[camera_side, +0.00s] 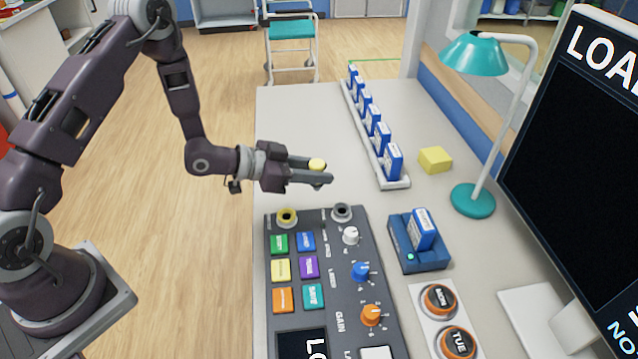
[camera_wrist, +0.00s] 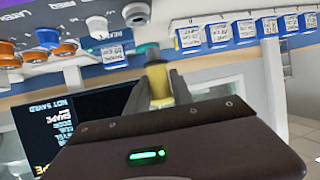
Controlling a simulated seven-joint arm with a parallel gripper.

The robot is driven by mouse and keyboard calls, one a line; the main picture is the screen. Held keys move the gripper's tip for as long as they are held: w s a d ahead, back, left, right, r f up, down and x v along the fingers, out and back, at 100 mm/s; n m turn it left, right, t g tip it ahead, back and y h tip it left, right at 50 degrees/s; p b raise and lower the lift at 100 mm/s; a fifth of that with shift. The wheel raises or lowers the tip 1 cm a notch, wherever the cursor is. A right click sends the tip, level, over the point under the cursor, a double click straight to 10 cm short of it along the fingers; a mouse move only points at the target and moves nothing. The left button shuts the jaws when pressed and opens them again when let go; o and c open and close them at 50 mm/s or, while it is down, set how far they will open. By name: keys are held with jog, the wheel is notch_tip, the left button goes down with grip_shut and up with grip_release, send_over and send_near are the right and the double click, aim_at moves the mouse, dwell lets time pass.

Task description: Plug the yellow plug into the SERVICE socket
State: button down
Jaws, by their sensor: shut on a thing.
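My gripper (camera_side: 322,174) is shut on the yellow plug (camera_side: 317,164), holding it above the table just beyond the far edge of the dark control panel (camera_side: 315,263). In the wrist view the plug (camera_wrist: 158,82) shows between the fingers. The plug is apart from both. The labels by the sockets are too small to read, so I cannot tell which is SERVICE. The plug's lower end is hidden in the side view.
The panel carries coloured buttons and knobs (camera_side: 361,271). To its right are a blue dock (camera_side: 418,258) holding a blue cartridge and a teal lamp (camera_side: 473,200). A rack (camera_side: 397,184) of several blue cartridges and a yellow block (camera_side: 435,160) lie behind. The far-left tabletop is clear.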

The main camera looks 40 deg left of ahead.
jog(key=shift+s+a+f+m+g+h, duration=0.25)
jog(key=shift+s+a+f+m+h, duration=0.15)
jog(key=shift+s+a+f, duration=0.55)
jog(key=shift+s+a+f+m+g+h, duration=0.35)
jog(key=shift+s+a+f, duration=0.2)
jog(key=shift+s+f, duration=0.65)
jog(key=shift+s+a+f+m+g+h, duration=0.2)
jog(key=shift+s+a+f+m+h, duration=0.2)
jog(key=shift+s+a+f, duration=0.7)
jog(key=shift+w+d+f, duration=0.2)
jog(key=shift+f, duration=0.25)
jog(key=shift+w+d+f, duration=0.15)
jog(key=shift+w+f, duration=0.05)
jog(key=shift+f, duration=0.2)
jog(key=c, duration=1.4)
grip_release()
jog(key=v, duration=1.1)
